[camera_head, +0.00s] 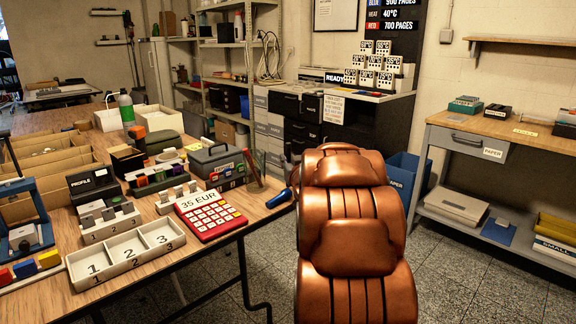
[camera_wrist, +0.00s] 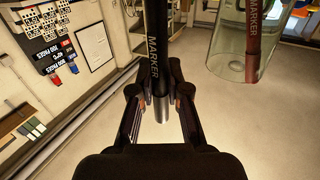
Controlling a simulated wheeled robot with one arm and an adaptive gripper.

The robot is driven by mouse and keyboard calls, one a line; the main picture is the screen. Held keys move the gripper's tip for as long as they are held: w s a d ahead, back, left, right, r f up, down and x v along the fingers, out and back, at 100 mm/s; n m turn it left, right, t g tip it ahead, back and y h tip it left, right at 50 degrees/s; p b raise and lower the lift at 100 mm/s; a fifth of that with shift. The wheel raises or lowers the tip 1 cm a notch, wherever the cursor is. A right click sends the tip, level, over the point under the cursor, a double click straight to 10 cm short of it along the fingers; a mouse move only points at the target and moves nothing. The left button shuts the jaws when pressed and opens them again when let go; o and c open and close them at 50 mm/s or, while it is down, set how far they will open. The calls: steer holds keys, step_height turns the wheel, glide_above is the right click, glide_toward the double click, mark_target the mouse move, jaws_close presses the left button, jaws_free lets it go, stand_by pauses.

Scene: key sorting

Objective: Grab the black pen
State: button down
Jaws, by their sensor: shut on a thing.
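In the wrist view a black pen (camera_wrist: 155,50) lettered MARKER stands lengthwise between the fingers of my gripper (camera_wrist: 160,103). The fingers are shut on it. A clear glass (camera_wrist: 225,68) is at the upper right of the wrist view, apart from the held pen. A dark red marker (camera_wrist: 253,42) stands in it. In the head view the glass (camera_head: 253,181) is near the right edge of the table, beside the calculator. My gripper and the black pen do not show in the head view.
The wooden table (camera_head: 190,262) holds a red calculator (camera_head: 210,213), a white numbered tray (camera_head: 127,252), a grey cash box (camera_head: 215,160) and several small racks. A blue handle (camera_head: 279,198) juts past the table edge. A workbench (camera_head: 500,134) stands at the right.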

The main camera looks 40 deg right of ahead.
steer(key=shift+r, duration=0.8)
steer(key=shift+s+a+f, duration=0.1)
steer(key=shift+s+a, duration=0.1)
steer(key=shift+a, duration=0.05)
steer(key=s+a+r+b, duration=0.1)
steer(key=s+a+b, duration=0.2)
steer(key=s+a, duration=0.7)
steer(key=shift+s+a, duration=0.3)
steer(key=shift+a, duration=0.2)
